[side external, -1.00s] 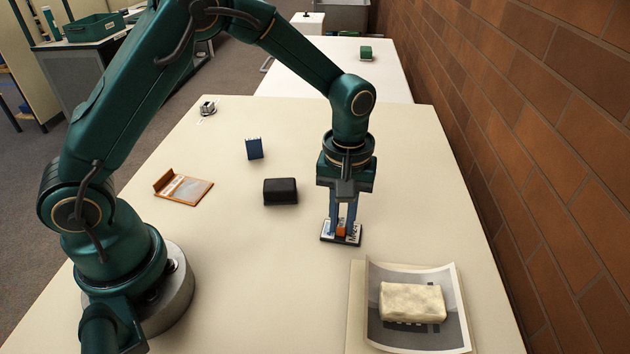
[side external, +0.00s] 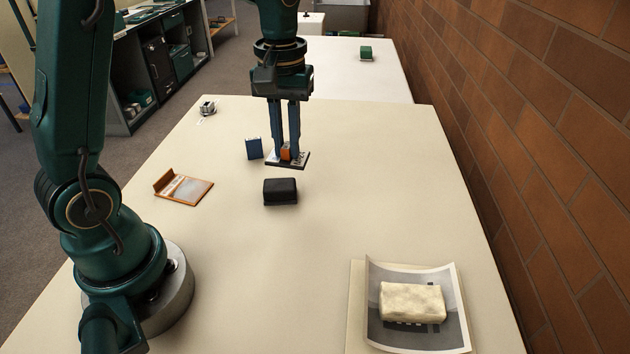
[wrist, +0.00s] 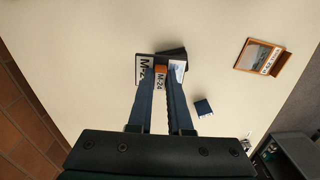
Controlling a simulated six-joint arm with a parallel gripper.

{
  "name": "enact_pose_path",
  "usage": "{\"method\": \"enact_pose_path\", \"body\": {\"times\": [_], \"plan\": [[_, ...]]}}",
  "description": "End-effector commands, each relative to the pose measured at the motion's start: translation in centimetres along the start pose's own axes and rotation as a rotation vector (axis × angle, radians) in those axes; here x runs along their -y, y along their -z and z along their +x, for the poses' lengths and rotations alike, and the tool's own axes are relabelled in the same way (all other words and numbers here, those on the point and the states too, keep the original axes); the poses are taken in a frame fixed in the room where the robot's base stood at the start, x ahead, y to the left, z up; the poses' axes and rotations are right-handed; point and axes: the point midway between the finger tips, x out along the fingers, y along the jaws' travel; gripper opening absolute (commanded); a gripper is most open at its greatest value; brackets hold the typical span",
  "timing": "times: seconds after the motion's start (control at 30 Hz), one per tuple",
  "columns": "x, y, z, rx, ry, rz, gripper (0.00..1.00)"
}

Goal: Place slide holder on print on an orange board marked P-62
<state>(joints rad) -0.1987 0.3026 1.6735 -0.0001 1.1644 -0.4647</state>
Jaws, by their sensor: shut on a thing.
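My gripper (side external: 286,152) is shut on the orange grip of the slide holder (side external: 300,160), a flat dark plate with white label areas. It hangs above the table, behind the black block in the side view. In the wrist view the slide holder (wrist: 145,70) reads M-24 and sits between my fingertips (wrist: 160,82). The orange board with a grey print (side external: 185,189) lies flat at the left of the table, with a raised lip at its left edge. It also shows at upper right in the wrist view (wrist: 262,56); its small marking is hard to read. Nothing lies on the print.
A black block (side external: 280,191) lies mid-table and a blue upright box (side external: 254,149) stands behind it. A curled print (side external: 450,327) under a cream block (side external: 412,302) lies front right. A small metal item (side external: 207,108) is at the far left. A brick wall borders the right.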

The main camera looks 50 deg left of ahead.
Motion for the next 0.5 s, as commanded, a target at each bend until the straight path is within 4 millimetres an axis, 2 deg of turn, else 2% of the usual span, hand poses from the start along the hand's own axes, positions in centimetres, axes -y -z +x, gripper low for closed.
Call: {"method": "enact_pose_path", "body": {"times": [0.17, 0.23, 0.5], "plan": [[0.5, 0.1, 0.1, -0.005, -0.002, 0.108, 0.00], [1.2, 0.2, 0.4, -0.003, -0.001, 0.156, 0.00], [8.2, 1.4, 1.5, -0.001, 0.000, 0.180, 0.00]]}}
